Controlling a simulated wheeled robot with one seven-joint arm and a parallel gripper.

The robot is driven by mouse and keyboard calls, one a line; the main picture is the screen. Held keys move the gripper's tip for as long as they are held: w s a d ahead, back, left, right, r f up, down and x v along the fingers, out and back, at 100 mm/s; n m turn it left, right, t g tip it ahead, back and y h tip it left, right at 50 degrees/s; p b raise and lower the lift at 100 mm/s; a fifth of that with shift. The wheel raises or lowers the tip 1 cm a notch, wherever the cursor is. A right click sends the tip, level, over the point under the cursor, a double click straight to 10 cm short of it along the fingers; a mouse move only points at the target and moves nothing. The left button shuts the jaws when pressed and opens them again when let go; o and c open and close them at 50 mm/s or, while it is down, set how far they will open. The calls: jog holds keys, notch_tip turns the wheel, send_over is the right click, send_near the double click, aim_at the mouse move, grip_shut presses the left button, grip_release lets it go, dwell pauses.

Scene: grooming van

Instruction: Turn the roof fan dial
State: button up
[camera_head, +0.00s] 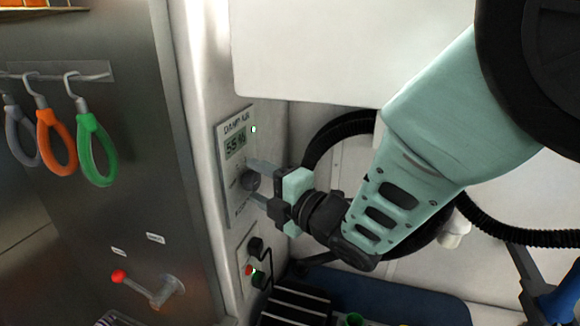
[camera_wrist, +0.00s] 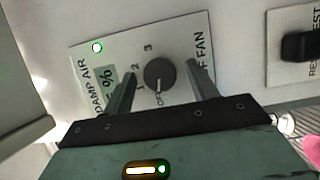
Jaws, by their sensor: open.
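The roof fan dial (camera_wrist: 159,74) is a dark round knob on a pale wall panel, with the marks OFF, 1, 2 and 3 around it. In the wrist view its pointer line is near OFF. In the head view the dial (camera_head: 250,181) shows between my fingers. My gripper (camera_wrist: 160,88) is open, with one finger on each side of the dial. In the head view my gripper (camera_head: 256,182) reaches the panel from the right. I cannot tell whether either finger touches the knob. The panel (camera_head: 228,131) also carries a display reading 55 % and a green light.
A red-knobbed lever (camera_head: 119,276) and hanging loops (camera_head: 96,150) are on the steel wall at left. A black hose (camera_head: 338,130) runs behind my arm.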

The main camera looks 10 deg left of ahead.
jog(key=shift+a, duration=0.15)
jog(key=c, duration=1)
jog(key=shift+o, duration=0.2)
jog(key=shift+w+m+h+b, duration=0.1)
jog(key=shift+m+h+b, duration=0.2)
jog(key=shift+m+b, duration=0.55)
jog(key=m+g, duration=0.1)
jog(key=m, duration=0.2)
jog(key=shift+r+h, duration=0.15)
jog(key=shift+h, duration=0.25)
jog(key=shift+w+r+m+g+h+p, duration=0.1)
jog(key=shift+m+g+h+p, duration=0.4)
jog(key=shift+m+g, duration=0.85)
jog(key=shift+m, duration=0.3)
